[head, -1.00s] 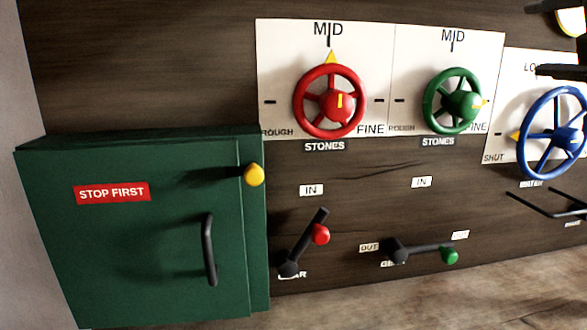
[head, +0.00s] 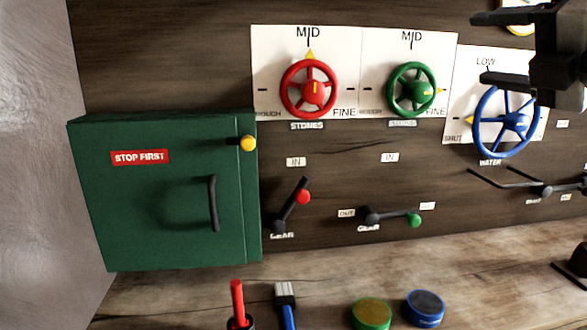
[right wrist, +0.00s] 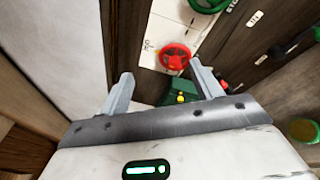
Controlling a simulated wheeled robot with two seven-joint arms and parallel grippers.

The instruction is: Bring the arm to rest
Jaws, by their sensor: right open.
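My right gripper (head: 490,50) is at the top right of the head view, in front of the panel near the blue wheel (head: 506,122). Its two dark fingers are apart with nothing between them. In the right wrist view the pale fingers (right wrist: 163,85) are also spread and empty, with the red wheel (right wrist: 175,57) and green cabinet beyond them. My left gripper is not in view.
The panel carries a red wheel (head: 308,88), a green wheel (head: 411,89), a red-knobbed lever (head: 290,205) and a green-knobbed lever (head: 392,217). A shut green cabinet (head: 160,220) juts out at left. Discs (head: 425,307) and tools (head: 286,300) lie on the shelf below.

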